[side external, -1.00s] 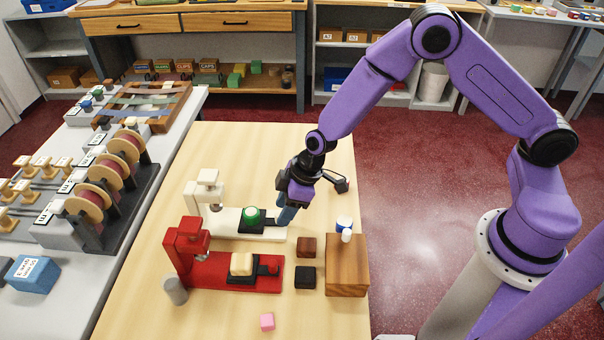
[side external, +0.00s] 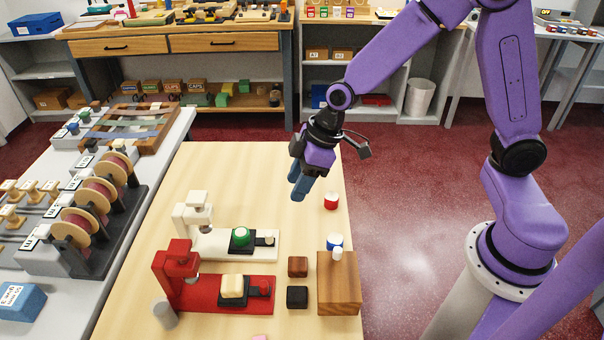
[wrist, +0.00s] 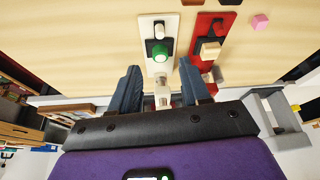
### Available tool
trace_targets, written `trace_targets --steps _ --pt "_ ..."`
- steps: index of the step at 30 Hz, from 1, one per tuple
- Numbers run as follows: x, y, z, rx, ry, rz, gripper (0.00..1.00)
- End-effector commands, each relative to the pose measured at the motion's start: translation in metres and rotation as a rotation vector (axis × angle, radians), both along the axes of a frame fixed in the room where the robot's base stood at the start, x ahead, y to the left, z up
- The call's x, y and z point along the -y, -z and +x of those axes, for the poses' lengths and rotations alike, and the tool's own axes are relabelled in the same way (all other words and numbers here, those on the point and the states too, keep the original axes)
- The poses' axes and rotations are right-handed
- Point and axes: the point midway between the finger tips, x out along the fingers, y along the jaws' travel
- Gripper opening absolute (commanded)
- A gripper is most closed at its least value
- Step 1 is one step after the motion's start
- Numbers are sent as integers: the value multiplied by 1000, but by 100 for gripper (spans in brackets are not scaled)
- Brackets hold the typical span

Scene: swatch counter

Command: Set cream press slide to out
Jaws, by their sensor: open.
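The cream press (side external: 212,243) stands on the wooden counter, its head at the left end of its base. Its black slide (side external: 233,246) carries a round green piece (side external: 241,235) and sits to the right of the head, clear of it. A small pale knob (side external: 269,240) is at the slide's right; it also shows in the wrist view (wrist: 159,30). My gripper (side external: 299,190) is raised above and behind the press's right end, apart from it and empty. In the wrist view its two blue fingers (wrist: 160,80) are spread, with the cream press beyond them.
The red press (side external: 205,293) stands in front, with a cream block (side external: 232,286). Brown (side external: 298,266) and black (side external: 297,297) blocks, a wooden block (side external: 338,285), a blue-white cylinder (side external: 335,242) and a red-white one (side external: 331,201) stand right. The counter behind the cream press is clear.

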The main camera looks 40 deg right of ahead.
Motion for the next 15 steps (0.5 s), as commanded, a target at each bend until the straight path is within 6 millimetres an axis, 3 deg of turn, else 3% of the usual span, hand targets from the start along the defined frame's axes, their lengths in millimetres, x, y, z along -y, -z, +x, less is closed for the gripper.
trace_targets --steps 6,15 --pt "5 -13 -3 -1 0 -1 46" --pt "5 -14 -4 -1 1 -1 46"
